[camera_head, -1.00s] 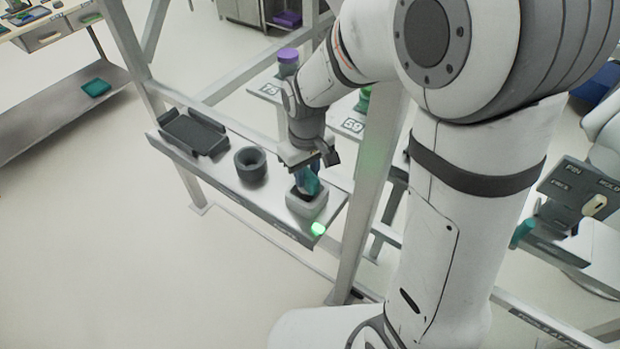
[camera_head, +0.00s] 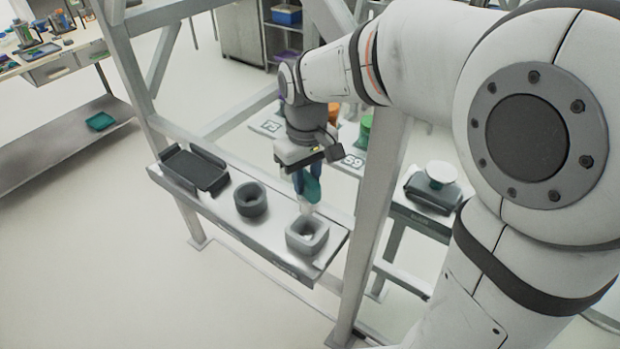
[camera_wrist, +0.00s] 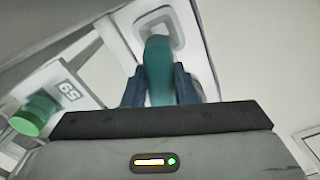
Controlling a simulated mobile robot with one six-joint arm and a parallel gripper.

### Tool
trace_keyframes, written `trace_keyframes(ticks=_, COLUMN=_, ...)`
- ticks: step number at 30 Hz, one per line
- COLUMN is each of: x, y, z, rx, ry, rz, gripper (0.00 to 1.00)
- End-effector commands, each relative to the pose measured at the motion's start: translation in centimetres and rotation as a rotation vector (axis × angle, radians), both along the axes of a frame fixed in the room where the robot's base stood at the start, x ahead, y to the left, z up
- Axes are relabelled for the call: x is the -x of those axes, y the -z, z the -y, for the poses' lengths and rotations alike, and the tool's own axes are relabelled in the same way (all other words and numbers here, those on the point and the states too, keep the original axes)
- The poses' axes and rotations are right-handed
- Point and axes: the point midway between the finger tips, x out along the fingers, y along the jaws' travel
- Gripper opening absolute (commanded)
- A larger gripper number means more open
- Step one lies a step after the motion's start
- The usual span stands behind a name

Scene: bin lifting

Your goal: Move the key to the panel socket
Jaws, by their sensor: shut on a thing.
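The key has a teal handle (camera_head: 313,189) and a pale lower end. My gripper (camera_head: 304,183) is shut on it, with the key hanging down above the grey square holder (camera_head: 307,235) on the shelf. In the wrist view the teal handle (camera_wrist: 158,70) sits between my blue fingers, its far end over the holder's opening (camera_wrist: 160,28). The key looks raised out of the holder; whether its tip is fully clear is hard to tell. I cannot identify the panel socket in the current views.
The shelf (camera_head: 215,212) also carries a dark round cup (camera_head: 250,199) and a dark tray (camera_head: 195,170). A frame post (camera_head: 377,190) stands close right of the holder. Behind are number plates and a green container (camera_head: 365,131). A stand with a white round-topped item (camera_head: 441,172) is at right.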

Motion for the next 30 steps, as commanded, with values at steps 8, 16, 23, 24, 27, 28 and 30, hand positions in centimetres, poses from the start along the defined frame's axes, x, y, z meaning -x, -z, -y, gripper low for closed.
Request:
trace_keyframes(ticks=8, x=0.0, y=-1.5, z=0.0, rx=-0.001, ry=0.000, rz=0.001, gripper=0.00)
trace_keyframes(ticks=16, x=0.0, y=-3.1, z=0.0, rx=-0.001, ry=0.001, rz=0.001, gripper=0.00)
trace_keyframes(ticks=23, x=0.0, y=-4.5, z=0.0, rx=-0.001, ry=0.001, rz=0.001, gripper=0.00)
trace_keyframes(ticks=24, x=0.0, y=-4.8, z=0.0, rx=-0.001, ry=0.001, rz=0.001, gripper=0.00)
trace_keyframes(ticks=27, x=0.0, y=-5.3, z=0.0, rx=-0.001, ry=0.001, rz=0.001, gripper=0.00)
trace_keyframes(ticks=28, x=0.0, y=-5.5, z=0.0, rx=-0.001, ry=0.001, rz=0.001, gripper=0.00)
trace_keyframes(ticks=30, x=0.0, y=-5.9, z=0.0, rx=-0.001, ry=0.001, rz=0.001, gripper=0.00)
